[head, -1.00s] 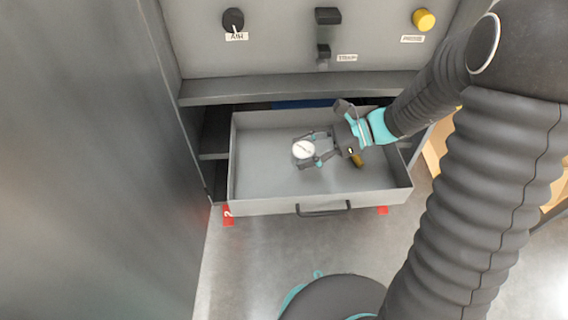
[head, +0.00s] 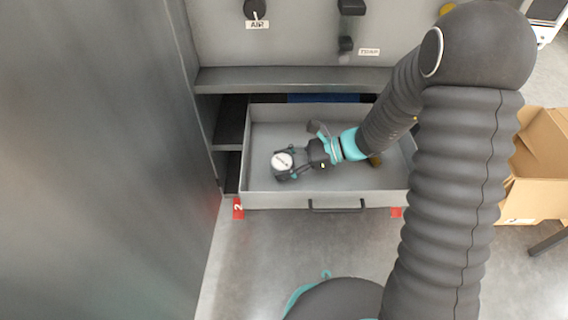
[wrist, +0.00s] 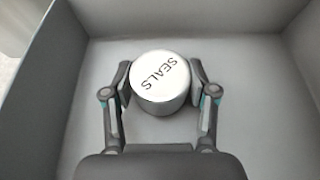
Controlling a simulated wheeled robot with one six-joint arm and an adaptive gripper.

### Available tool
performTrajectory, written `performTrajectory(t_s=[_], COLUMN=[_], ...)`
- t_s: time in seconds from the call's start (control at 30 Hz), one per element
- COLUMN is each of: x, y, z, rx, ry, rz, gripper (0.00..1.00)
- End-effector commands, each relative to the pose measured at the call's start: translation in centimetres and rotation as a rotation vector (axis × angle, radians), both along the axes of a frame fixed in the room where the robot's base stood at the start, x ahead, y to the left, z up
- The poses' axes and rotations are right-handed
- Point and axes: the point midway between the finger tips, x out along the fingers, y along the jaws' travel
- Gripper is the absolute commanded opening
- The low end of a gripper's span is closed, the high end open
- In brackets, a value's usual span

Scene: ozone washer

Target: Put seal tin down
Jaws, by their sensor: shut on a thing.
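The seal tin (head: 282,161) is a short round tin with a white lid. In the wrist view its lid (wrist: 160,76) reads "SEALS". My gripper (wrist: 159,88) is shut on it, one finger at each side. In the head view my gripper (head: 284,166) is inside the open drawer (head: 280,201), toward its left side. The tin is upright over the grey drawer floor. I cannot tell whether its base touches the floor, as the lid and fingers hide the contact.
The drawer's walls stand around my gripper. A cabinet ledge (head: 300,80) overhangs the drawer's back. A cardboard box (head: 535,170) stands at the right. Drawer floor around the tin is clear.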

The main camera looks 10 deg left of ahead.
Motion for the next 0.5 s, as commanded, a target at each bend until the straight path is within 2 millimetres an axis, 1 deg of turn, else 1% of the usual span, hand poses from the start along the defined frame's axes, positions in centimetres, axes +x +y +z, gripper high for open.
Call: performTrajectory(t_s=[0.17,0.3,0.33,0.37,0.4,0.43,0.5], x=[0.01,0.01,0.01,0.00,0.00,0.00,0.00], y=[-0.02,-0.01,-0.01,-0.02,-0.02,-0.02,-0.02], z=[0.08,-0.27,-0.21,-0.18,-0.17,-0.17,-0.17], rx=[0.000,0.000,0.000,0.000,0.000,0.000,0.000], ry=[-0.001,-0.001,-0.001,-0.001,-0.001,-0.001,-0.001], rz=[-0.001,0.000,0.000,0.000,0.000,0.000,0.000], gripper=[0.22,0.22,0.62,0.70,0.80,0.82,0.82])
